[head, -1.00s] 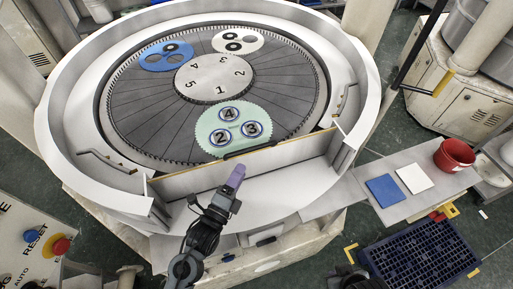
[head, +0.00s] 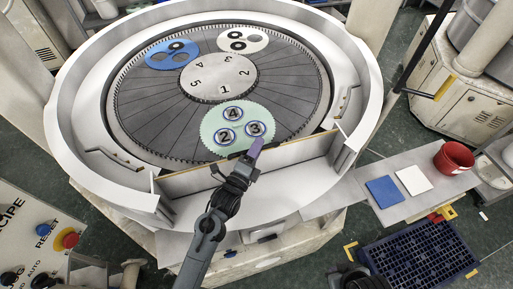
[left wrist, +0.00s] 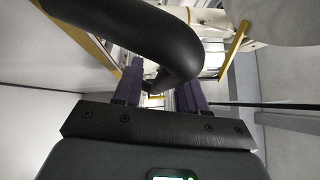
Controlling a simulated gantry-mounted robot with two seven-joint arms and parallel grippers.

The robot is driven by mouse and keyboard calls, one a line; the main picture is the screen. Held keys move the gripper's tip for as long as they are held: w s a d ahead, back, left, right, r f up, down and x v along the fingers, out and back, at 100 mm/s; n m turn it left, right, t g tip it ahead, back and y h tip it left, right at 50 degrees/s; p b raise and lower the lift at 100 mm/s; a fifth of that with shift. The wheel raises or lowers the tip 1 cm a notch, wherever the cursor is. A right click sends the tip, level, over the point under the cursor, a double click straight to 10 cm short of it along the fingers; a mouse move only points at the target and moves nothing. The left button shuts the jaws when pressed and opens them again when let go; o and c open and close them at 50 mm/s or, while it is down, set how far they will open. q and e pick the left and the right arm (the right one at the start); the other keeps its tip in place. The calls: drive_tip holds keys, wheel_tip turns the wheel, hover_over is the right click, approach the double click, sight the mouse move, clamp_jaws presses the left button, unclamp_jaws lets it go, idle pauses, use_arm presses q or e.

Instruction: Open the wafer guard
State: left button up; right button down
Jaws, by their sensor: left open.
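The wafer guard (head: 292,155) is a low pale panel with a yellow top edge, standing closed across the front opening of the round white machine rim. Its black handle lies behind my left gripper in the head view and shows as a thick curved bar in the left wrist view (left wrist: 180,45). My left gripper (head: 254,150) is at the handle; its purple fingers (left wrist: 160,92) are apart, with the bar crossing over and between them. I cannot tell whether they touch it. A dark part of mine at the bottom edge (head: 350,278) is cropped; its fingers cannot be made out.
Behind the guard, a green carrier (head: 222,121) with numbered wafers lies on the dark round plate. Blue (head: 172,54) and white (head: 243,40) carriers lie farther back. At right, a shelf (head: 400,208) holds a red pot (head: 453,158). A blue crate (head: 422,252) stands below.

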use_arm(q)
clamp_jaws()
use_arm(e)
drive_tip(key=shift+d, duration=0.1)
drive_tip(key=shift+s+f, duration=0.1)
drive_tip(key=shift+f, duration=0.1)
